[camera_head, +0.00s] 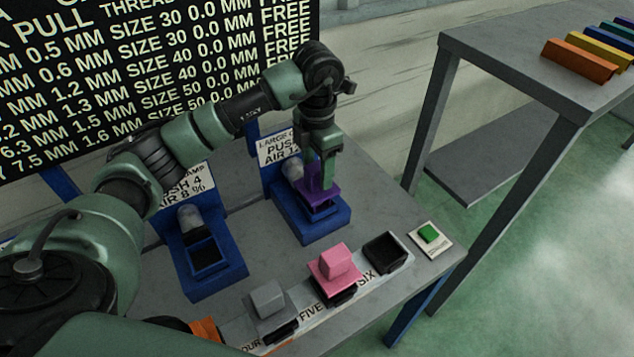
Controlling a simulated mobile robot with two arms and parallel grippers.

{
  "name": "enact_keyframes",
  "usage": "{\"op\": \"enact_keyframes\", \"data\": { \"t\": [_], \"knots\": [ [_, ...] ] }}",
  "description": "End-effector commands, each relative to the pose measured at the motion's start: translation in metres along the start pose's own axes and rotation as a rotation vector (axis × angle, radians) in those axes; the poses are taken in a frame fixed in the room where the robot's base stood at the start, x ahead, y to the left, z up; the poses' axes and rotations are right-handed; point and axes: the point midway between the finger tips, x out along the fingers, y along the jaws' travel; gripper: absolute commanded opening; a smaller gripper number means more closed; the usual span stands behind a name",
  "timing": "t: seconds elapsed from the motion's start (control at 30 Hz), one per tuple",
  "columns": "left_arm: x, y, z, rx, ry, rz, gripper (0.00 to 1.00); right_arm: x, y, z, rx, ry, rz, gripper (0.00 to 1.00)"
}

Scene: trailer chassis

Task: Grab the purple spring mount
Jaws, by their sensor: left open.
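The purple spring mount (323,196) sits at the blue fixture (320,226) on the right side of the bench, below the sign that starts "LARGE". My left gripper (317,181) points down right over it. Its fingers are open and reach down to the mount's upper part, hiding some of it. I cannot tell whether the fingers touch the mount. My right gripper is not in view.
A second blue fixture (211,272) stands to the left. Along the front edge are a grey block (268,298), a pink mount (334,267), an empty black holder (385,251) and a green button (430,233). A grey table (507,58) with coloured bars stands right.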

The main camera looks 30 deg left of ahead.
Motion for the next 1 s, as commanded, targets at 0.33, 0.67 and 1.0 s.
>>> {"op": "enact_keyframes", "data": {
  "t": [0.33, 0.67, 1.0],
  "knots": [
    [0.013, 0.001, 0.000, 0.001, 0.000, 0.001, 0.56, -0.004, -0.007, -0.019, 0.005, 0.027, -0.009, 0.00],
    [0.013, 0.001, 0.000, 0.000, -0.001, 0.001, 0.00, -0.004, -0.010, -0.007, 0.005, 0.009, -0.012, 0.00],
    [0.013, 0.001, 0.000, 0.000, -0.001, 0.001, 0.00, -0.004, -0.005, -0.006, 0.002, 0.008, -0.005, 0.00]
  ]
}}
